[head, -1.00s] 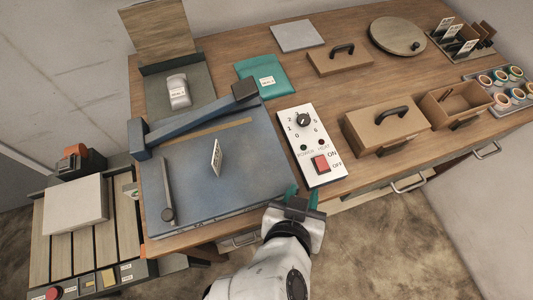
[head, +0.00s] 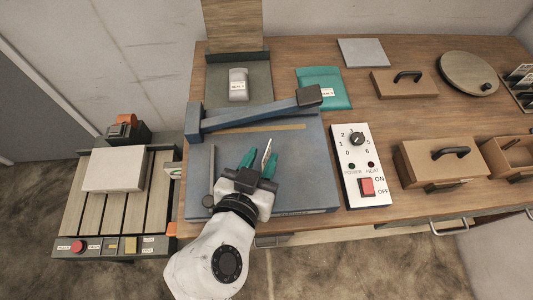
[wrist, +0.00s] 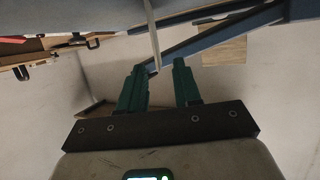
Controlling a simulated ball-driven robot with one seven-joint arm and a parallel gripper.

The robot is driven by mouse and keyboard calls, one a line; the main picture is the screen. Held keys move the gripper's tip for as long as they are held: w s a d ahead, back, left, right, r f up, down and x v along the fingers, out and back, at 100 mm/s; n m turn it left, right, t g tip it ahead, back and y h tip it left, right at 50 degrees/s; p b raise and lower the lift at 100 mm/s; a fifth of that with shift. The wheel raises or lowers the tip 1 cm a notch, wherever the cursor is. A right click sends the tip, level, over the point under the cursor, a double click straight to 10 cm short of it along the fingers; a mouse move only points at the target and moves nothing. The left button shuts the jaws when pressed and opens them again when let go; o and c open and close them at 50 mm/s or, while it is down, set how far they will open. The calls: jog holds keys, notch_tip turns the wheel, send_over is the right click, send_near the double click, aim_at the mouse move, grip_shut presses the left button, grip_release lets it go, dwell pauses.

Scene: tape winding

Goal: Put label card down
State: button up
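The label card (head: 267,148) stands upright on the blue-grey bed (head: 290,180) of the lever-arm machine, seen nearly edge-on as a thin pale strip. My gripper (head: 259,160) is low over the bed, with its two green fingers apart and the card between them. In the wrist view the card (wrist: 152,35) runs from the bed at the top down toward the gap between the open fingers (wrist: 160,83). A clear gap shows between the fingers. I cannot tell whether either one touches the card.
The blue lever arm (head: 255,114) crosses just behind my gripper. A switch panel (head: 359,165) is to the right, with a lidded wooden box (head: 440,162) beyond it. A teal pouch (head: 325,88) lies behind. A slatted stand with a white block (head: 115,168) is at left.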

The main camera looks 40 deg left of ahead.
aim_at(267, 150)
jog(key=shift+p+x, duration=0.3)
jog(key=shift+x, duration=1.65)
jog(key=shift+c, duration=0.4)
grip_shut()
